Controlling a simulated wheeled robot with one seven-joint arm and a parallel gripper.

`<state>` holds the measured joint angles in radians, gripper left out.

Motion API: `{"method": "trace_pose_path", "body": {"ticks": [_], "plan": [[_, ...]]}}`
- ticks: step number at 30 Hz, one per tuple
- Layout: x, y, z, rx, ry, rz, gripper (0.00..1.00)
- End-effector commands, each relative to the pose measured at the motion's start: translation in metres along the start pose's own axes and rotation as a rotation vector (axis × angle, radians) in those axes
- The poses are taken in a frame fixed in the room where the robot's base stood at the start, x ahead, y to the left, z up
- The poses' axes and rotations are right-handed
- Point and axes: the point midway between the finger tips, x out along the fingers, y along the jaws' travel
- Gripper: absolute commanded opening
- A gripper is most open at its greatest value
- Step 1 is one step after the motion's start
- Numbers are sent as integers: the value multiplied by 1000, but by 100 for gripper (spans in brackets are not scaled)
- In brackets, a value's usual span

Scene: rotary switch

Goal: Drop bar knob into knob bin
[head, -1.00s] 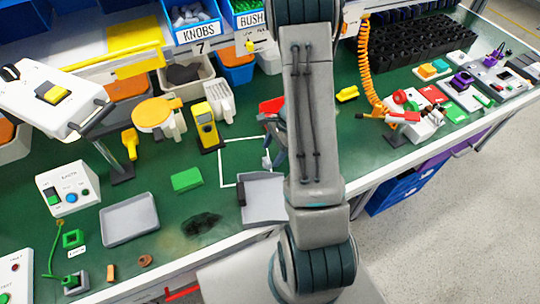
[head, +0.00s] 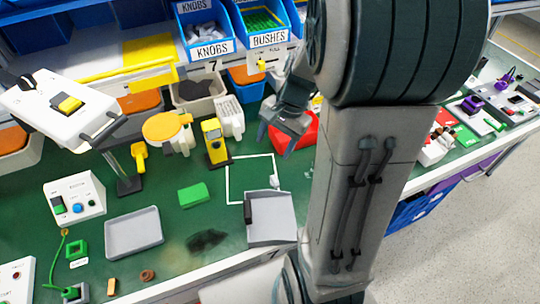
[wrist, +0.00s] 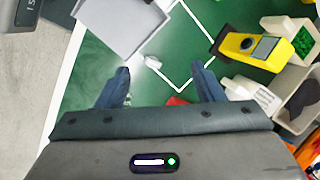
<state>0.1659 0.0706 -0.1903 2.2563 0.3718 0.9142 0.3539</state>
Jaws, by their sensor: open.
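A small whitish piece (head: 274,182) lies at the right side of the white square outline on the green bench. It may be the bar knob, but it is too small to be sure. It also shows in the wrist view (wrist: 152,62), ahead of the fingers and apart from them. The blue knob bin (head: 212,48), labelled KNOBS, stands at the back with pale knobs inside. My gripper (head: 278,146) is above the bench beside a red bin (head: 298,134), right of and below the knob bin. In the wrist view its fingers (wrist: 163,87) are wide apart and empty.
A blue BUSHES bin (head: 268,40) stands right of the knob bin. My arm hides much of the right bench.

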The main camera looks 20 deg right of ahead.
Motion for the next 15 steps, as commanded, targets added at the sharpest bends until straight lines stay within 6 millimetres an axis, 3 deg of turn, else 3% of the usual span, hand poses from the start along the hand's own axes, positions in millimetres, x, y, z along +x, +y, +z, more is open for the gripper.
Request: {"method": "trace_pose_path", "body": {"ticks": [6,15], "plan": [[-35,4,61,-412,125,26,62],[-62,26,115,-871,308,108,62]]}}
